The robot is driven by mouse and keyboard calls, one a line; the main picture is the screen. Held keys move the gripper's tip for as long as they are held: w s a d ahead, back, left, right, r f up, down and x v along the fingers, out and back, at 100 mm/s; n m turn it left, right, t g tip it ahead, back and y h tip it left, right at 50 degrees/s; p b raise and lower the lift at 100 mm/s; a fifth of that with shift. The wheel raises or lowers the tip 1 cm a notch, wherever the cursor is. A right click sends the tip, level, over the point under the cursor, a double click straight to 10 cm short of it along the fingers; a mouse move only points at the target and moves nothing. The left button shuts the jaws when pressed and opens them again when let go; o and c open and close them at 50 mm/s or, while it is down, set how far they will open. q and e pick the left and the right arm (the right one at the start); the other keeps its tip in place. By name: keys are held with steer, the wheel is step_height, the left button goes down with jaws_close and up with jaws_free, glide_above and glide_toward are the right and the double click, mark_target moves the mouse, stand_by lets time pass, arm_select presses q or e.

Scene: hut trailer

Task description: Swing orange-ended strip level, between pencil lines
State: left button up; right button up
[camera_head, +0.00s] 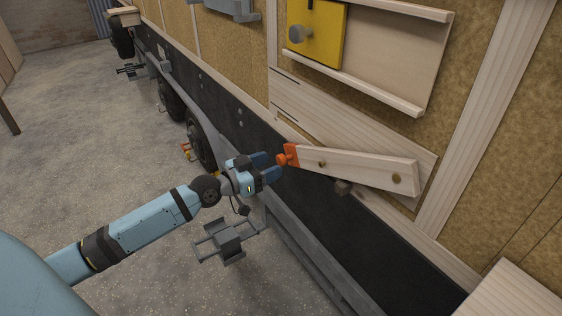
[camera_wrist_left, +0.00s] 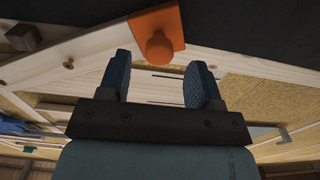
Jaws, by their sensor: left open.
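The pale wooden strip (camera_head: 358,168) has an orange end (camera_head: 292,152) with an orange knob (camera_head: 282,160). It lies at a slant across a pale backing board on the wall, its orange end low, below the pencil lines (camera_head: 285,104). A round brown fastener (camera_head: 397,179) sits near its other end. My left gripper (camera_head: 272,165) is open at the knob. In the left wrist view, the knob (camera_wrist_left: 159,48) shows beyond and between the open fingers (camera_wrist_left: 158,78); I cannot tell whether they touch it. The dark pencil lines (camera_wrist_left: 172,76) show there too. My right gripper is not in view.
A dark brown block (camera_head: 343,187) sits just under the strip. Above, a yellow panel (camera_head: 317,33) with a grey knob sits between wooden rails. A grey metal bracket (camera_head: 226,240) stands out below the trailer's edge. The floor (camera_head: 90,150) at left is mostly clear.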

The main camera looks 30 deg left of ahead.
mark_target(278, 162)
arm_select(q)
steer(key=x, duration=0.3)
steer(key=shift+w+d, duration=0.1)
steer(key=shift+w, duration=0.15)
steer(key=shift+w+d, duration=0.15)
steer(key=shift+w, duration=0.15)
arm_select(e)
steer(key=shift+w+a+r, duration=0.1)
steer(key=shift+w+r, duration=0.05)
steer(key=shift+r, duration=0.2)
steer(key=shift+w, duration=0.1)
